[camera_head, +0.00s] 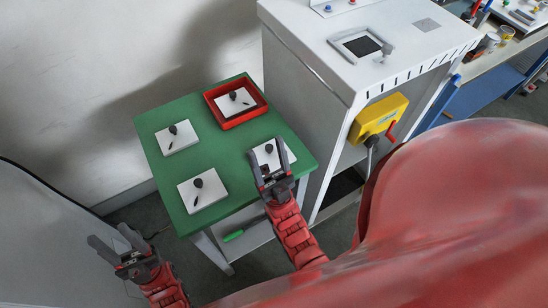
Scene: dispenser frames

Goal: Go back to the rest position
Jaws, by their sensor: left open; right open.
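My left gripper (112,239) is at the lower left, open and empty, over the floor beside the green table (222,155). My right gripper (267,157) is open at the table's right front part. Its fingers overlap a white plate with a dark knob (284,147) in the picture; I cannot tell whether they touch it. More white plates with dark knobs lie on the table: one at the back left (176,138), one at the front left (203,189), and one (236,101) inside a red tray (221,120) at the back.
A white cabinet (305,85) stands right of the table, with a yellow box with a red handle (378,119) on its side. A green-handled item (233,236) lies on the shelf below the tabletop. My large red body part fills the lower right. A grey panel stands at the left.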

